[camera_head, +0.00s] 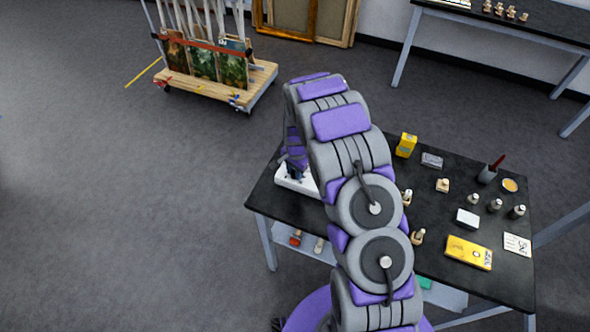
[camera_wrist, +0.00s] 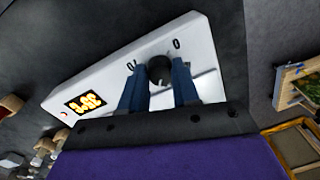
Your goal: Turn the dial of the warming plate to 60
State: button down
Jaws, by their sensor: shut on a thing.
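The warming plate (camera_head: 297,181) is a white slab at the left end of the black table. In the wrist view its white top (camera_wrist: 195,45) fills the middle, tilted in the picture. Its dark round dial (camera_wrist: 160,67) sits between the two blue fingers of my gripper (camera_wrist: 159,77), which is shut on it. Small dark marks are printed beside the dial. In the head view my arm partly hides the plate, and the dial cannot be seen.
The black table (camera_head: 490,279) holds a yellow box (camera_head: 406,145), a yellow case (camera_head: 468,253), a white box (camera_head: 467,219), a cup (camera_head: 487,175) and several small bottles to the right. A wooden cart (camera_head: 257,82) with paintings stands behind left. The floor at left is clear.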

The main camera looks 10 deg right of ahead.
jog(key=m, duration=0.5)
jog(key=shift+w+r, duration=0.1)
jog(key=shift+w, duration=0.15)
jog(key=shift+a+m, duration=0.1)
jog(key=shift+m, duration=0.2)
jog(key=c, duration=0.8)
grip_release()
jog(key=shift+s, duration=0.15)
jog(key=r, duration=1.1)
jog(key=s+r, duration=0.1)
jog(key=r, duration=0.5)
